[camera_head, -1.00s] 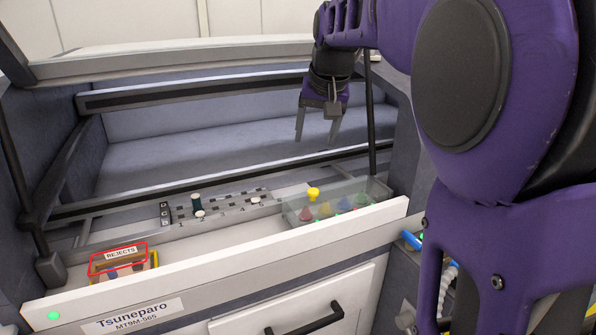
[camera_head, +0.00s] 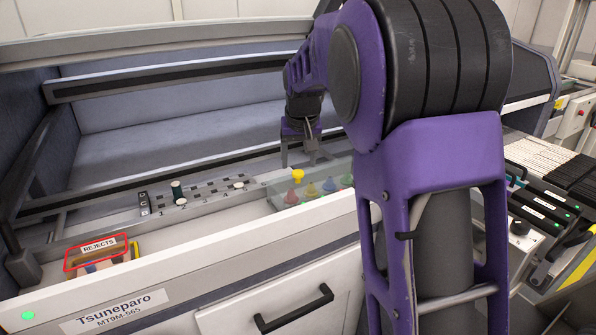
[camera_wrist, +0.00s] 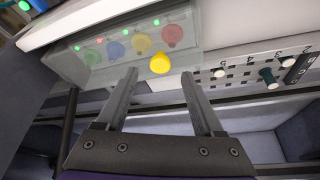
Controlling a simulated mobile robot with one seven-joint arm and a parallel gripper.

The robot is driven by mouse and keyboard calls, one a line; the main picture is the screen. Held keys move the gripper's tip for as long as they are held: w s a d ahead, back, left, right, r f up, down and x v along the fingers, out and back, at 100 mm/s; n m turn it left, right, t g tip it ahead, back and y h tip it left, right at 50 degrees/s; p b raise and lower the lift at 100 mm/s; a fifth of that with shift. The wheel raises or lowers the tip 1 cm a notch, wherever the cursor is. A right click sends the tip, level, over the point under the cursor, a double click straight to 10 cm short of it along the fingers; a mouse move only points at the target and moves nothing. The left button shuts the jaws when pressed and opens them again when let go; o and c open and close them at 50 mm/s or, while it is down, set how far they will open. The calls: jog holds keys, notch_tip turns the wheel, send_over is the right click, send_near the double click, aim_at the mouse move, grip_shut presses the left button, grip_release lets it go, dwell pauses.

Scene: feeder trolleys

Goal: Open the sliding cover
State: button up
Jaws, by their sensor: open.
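The sliding cover (camera_head: 333,172) is a clear pane over a box of coloured pieces, at the right end of the machine's front ledge. A yellow knob (camera_head: 297,176) stands near its left end. In the wrist view the cover (camera_wrist: 72,68) lies across the top left, with the yellow knob (camera_wrist: 160,63) near the middle. Red, yellow, blue and green pieces show through it. My gripper (camera_head: 301,157) is above and behind the knob. In the wrist view my gripper (camera_wrist: 160,76) is open and empty, with its fingertips to either side of the knob's line, apart from it.
A grey rack (camera_head: 205,196) with small pegs stands left of the cover. An open box labelled REJECTS (camera_head: 133,262), outlined in red, sits at the ledge's left end. A dark rail (camera_head: 150,190) runs behind the rack. A white drawer front with a black handle (camera_head: 293,310) is below.

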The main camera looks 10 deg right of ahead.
aim_at(298, 172)
jog(key=shift+x, duration=1.75)
grip_shut()
